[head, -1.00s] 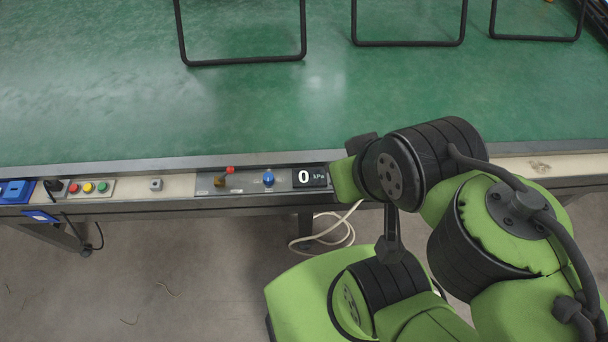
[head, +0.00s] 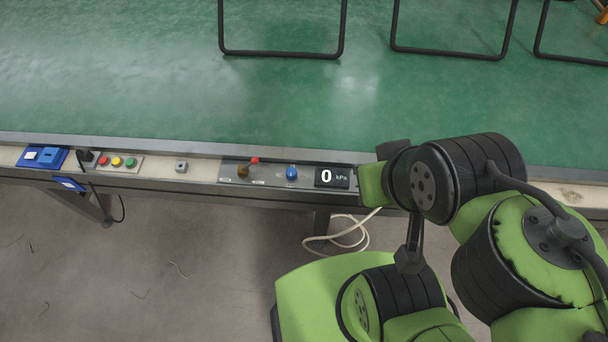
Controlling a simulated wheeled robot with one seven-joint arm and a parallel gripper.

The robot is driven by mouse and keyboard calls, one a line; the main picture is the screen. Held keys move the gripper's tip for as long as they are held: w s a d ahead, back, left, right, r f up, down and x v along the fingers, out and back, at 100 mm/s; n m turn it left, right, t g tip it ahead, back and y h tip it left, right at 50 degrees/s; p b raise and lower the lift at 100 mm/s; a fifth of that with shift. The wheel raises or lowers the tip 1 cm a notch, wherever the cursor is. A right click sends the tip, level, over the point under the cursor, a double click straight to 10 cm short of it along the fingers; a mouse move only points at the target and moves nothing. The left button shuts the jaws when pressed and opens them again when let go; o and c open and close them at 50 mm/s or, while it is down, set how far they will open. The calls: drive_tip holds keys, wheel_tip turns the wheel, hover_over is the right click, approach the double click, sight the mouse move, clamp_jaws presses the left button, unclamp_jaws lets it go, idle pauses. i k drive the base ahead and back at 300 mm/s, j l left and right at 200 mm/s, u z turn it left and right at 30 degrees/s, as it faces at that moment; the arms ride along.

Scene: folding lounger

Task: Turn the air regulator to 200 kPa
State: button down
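The blue air regulator knob (head: 291,173) sits on a grey panel at the table's front edge, in the middle of the head view. The pressure display (head: 331,177) just right of it reads 0 kPa. Left of the knob is a brass valve with a red lever (head: 253,161). My green and black arm fills the right side, with its links right of the display and clear of the knob as seen here. My gripper's fingers cannot be made out, so I cannot tell whether they are open or shut.
Red, yellow and green buttons (head: 117,162), a small grey switch box (head: 181,167) and a blue socket unit (head: 42,157) line the edge further left. Black tube frames (head: 282,54) stand on the green tabletop (head: 150,90). A pale cable (head: 350,232) hangs below the edge.

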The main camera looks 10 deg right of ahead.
sight(291, 173)
drive_tip(key=i+j+u, duration=0.1)
drive_tip(key=u, duration=0.3)
drive_tip(key=i+j+u, duration=0.1)
drive_tip(key=u, duration=0.35)
drive_tip(key=i+j+u, duration=0.1)
drive_tip(key=u, duration=0.3)
